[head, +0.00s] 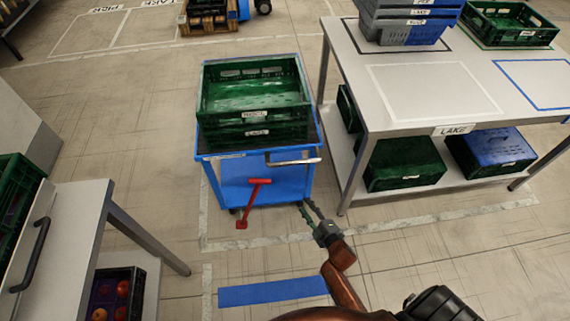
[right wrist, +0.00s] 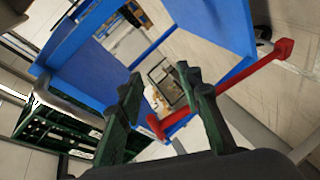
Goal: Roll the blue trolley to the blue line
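The blue trolley (head: 208,172) stands in the middle of the head view with stacked green crates (head: 252,90) on its top. A silver handle bar (head: 293,162) is on its near side, and a red T-shaped lever (head: 254,200) slopes down at its front. The blue line (head: 272,292) lies on the floor nearer to me, apart from the trolley. My right gripper (head: 309,209) is open beside the trolley's near right corner, right of the red lever. In the right wrist view the open fingers (right wrist: 164,88) show with the red lever (right wrist: 235,92) beyond them. My left gripper is out of view.
A grey table (head: 440,110) with crates on and under it stands close on the trolley's right. Another grey table (head: 75,215) is at the left, with a fruit crate (head: 115,290) below. The floor between trolley and blue line is clear.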

